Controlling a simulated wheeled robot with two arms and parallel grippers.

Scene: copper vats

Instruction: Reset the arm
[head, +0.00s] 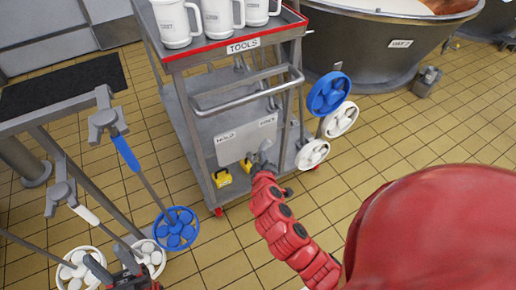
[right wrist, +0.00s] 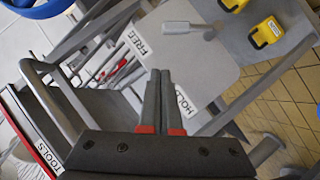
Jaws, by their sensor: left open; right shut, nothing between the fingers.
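My right arm (head: 288,225) is red and reaches to the tool trolley (head: 205,140). My right gripper (head: 262,152) is in front of the trolley's light panel, which carries the labels HOLD and FREE. In the right wrist view the gripper (right wrist: 160,72) has its two dark fingers together, with nothing between them. The panel (right wrist: 195,60) lies beyond the fingertips; I cannot tell whether they touch it. A small pale handle (right wrist: 180,27) shows on the panel beside FREE. My left gripper (head: 110,260) is low at the left, apart and empty, near the hanging wheel-headed tools.
White jugs (head: 215,15) stand on the trolley's red-edged top. A handle bar (head: 245,92) juts from its front. Blue (head: 328,93) and white wheels (head: 312,154) hang at its right. Yellow blocks (head: 222,177) sit low on it. A copper vat (head: 365,45) stands behind.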

